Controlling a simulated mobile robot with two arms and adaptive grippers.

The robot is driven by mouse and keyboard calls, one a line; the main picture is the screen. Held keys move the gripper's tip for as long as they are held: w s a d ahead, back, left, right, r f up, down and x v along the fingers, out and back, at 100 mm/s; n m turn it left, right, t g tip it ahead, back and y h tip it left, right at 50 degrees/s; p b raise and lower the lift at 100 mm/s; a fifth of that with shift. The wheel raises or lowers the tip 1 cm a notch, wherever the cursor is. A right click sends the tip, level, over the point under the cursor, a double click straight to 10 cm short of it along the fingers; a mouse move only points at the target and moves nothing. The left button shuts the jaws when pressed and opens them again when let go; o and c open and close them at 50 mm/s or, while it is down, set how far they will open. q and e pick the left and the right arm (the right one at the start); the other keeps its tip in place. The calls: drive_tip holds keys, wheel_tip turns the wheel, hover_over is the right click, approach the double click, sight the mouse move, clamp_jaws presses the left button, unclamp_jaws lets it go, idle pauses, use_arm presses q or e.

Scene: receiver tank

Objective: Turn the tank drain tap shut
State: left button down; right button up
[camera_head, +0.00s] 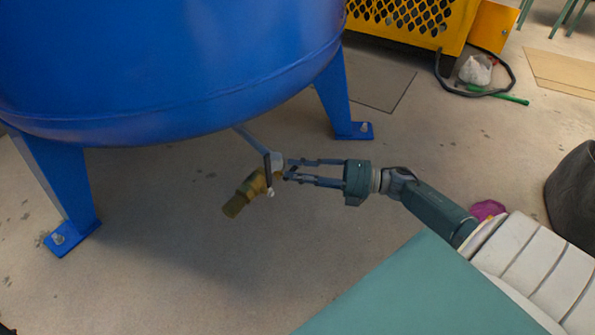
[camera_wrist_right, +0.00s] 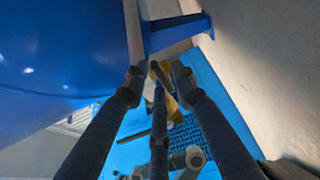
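The drain tap (camera_head: 238,202) is a brass fitting on a thin pipe below the blue tank (camera_head: 190,60) in the head view. A grey lever handle (camera_head: 268,178) stands at its right end. My right gripper (camera_head: 287,170) reaches in from the right, its fingers apart and pointing left, with the tips right at the handle. In the right wrist view the fingertips (camera_wrist_right: 158,76) are spread, with a small yellowish piece between or just beyond them. Whether any finger touches the handle is too small to tell. My left gripper is out of view.
The tank's blue legs (camera_head: 336,95) are bolted to the concrete floor on both sides of the tap. A yellow machine (camera_head: 410,25) stands behind, with a black hose (camera_head: 510,80) nearby. A dark bin (camera_head: 575,195) is at the right edge. The floor under the tap is clear.

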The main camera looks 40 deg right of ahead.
drive_tip(key=v, duration=1.2)
drive_tip(key=shift+r, duration=0.1)
idle(0.4)
